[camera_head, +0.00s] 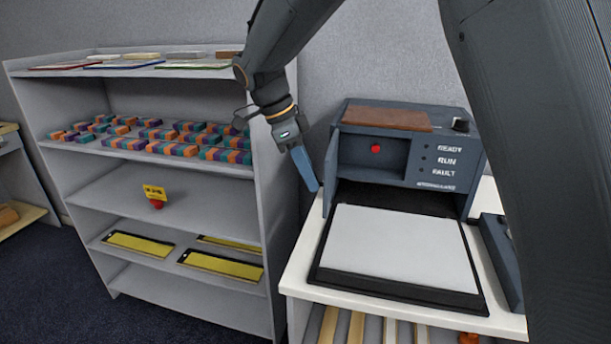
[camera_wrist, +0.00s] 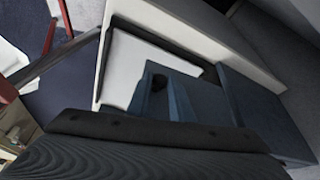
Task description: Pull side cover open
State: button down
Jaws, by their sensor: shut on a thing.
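The dark blue-grey machine (camera_head: 440,135) stands on the white-topped cabinet, with READY, RUN and FAULT labels on its front. Its side cover (camera_head: 331,172) stands swung outward at the machine's left, and the recess behind it shows a red button (camera_head: 376,148). My gripper (camera_head: 313,184), with blue fingers, points down at the cover's outer side. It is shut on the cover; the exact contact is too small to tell. In the wrist view, my blue fingers (camera_wrist: 165,100) appear close together beside a dark blue panel, and the grip itself is partly hidden.
A tray with a white surface (camera_head: 395,245) lies in front of the machine. A grey shelf unit (camera_head: 190,195) with coloured blocks and yellow-topped trays stands close at left. A brown pad (camera_head: 388,118) and dark knob (camera_head: 460,124) sit on the machine.

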jog(key=shift+w+d+r, duration=0.1)
jog(key=shift+w+r, duration=0.05)
jog(key=shift+w, duration=0.2)
jog(key=c, duration=1.6)
grip_release()
jog(key=shift+w+d, duration=0.1)
jog(key=b+v, duration=0.1)
jog(key=v, duration=0.6)
jog(key=shift+a+r, duration=0.25)
jog(key=shift+a, duration=0.1)
